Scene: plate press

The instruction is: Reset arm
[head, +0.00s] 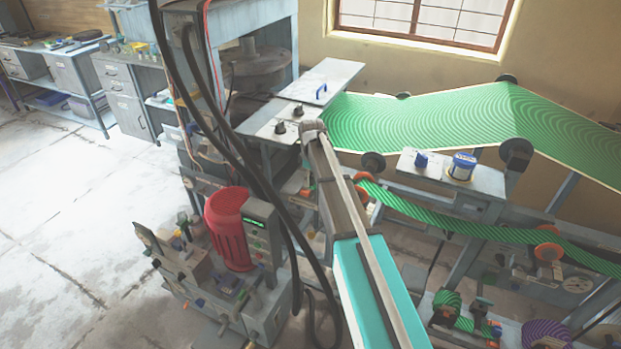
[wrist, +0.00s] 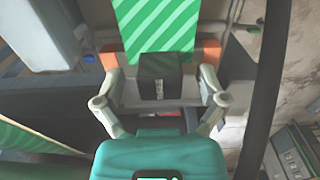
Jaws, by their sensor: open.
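My gripper (wrist: 158,60) is open in the wrist view, its two grey fingers spread wide with orange pieces close to their tips. A dark block (wrist: 160,78) shows between the fingers; I cannot tell whether it is part of my gripper. A green striped belt (wrist: 155,25) lies beyond the fingers. In the head view my arm reaches up from the bottom to the machine's front edge. My gripper cannot be made out there.
A metal plate with a blue handle (head: 321,92) and black knobs (head: 297,110) sits by the wide green belt (head: 440,115). A red motor (head: 230,228) stands left of my arm. Dark cables (head: 255,170) hang close by. Open floor (head: 70,220) lies at the left.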

